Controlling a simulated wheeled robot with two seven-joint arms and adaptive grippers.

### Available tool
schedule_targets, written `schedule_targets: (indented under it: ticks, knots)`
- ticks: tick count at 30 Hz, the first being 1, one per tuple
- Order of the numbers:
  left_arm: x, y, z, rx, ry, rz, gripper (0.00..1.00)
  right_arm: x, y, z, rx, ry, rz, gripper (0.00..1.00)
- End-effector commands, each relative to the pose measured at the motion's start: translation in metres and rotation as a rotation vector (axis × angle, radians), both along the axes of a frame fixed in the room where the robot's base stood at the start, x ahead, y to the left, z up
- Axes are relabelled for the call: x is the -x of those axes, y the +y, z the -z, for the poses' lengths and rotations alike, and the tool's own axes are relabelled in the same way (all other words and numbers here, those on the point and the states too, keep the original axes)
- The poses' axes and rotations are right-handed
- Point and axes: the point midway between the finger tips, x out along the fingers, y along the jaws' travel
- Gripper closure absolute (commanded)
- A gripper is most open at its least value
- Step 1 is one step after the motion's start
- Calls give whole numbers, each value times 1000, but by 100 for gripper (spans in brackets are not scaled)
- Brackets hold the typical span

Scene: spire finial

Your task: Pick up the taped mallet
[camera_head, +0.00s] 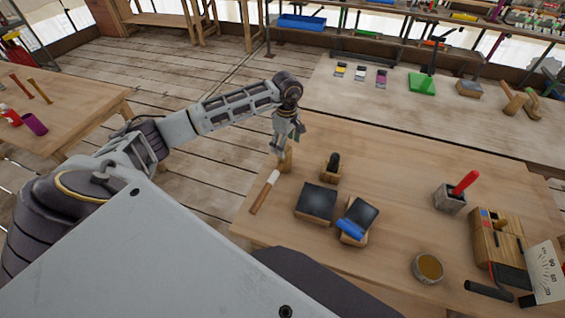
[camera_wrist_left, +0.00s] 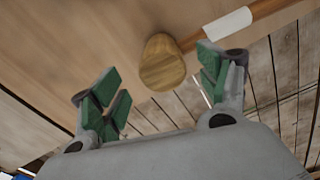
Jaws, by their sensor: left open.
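The taped mallet lies on the near wooden table, at its left edge, with a wooden head (camera_head: 287,161) and a white tape band (camera_head: 272,178) around its handle. In the left wrist view, the mallet's round wooden head (camera_wrist_left: 162,65) shows between and beyond the fingers, and the tape (camera_wrist_left: 227,27) is at the upper right. My left gripper (camera_head: 287,143) is just above the head end, pointing down. In the left wrist view, its green-padded fingers (camera_wrist_left: 158,88) are apart, with nothing held. My right gripper is not in view.
Right of the mallet are a small wooden block with a black knob (camera_head: 331,168), a dark square pad (camera_head: 316,202) and a blue roller (camera_head: 351,229) on a tilted pad. A round tin (camera_head: 428,268) stands farther right.

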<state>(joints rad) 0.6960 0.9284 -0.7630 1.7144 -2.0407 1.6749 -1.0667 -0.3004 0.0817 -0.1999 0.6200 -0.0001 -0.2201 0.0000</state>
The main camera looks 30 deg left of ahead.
Motion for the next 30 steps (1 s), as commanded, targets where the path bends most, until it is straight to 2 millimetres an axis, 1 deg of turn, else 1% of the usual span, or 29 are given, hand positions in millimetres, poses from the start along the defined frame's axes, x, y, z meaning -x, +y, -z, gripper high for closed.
schedule_targets:
  ticks: [6,13,17,29,30]
  knots:
    - [2,2,18,1,3,-1,24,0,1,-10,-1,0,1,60]
    - [2,2,40,2,1,0,24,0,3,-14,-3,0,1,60]
    - [2,2,43,1,1,0,24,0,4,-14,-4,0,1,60]
    - [2,2,44,1,0,0,24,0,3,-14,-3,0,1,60]
    - [2,2,44,1,0,0,27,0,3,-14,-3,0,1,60]
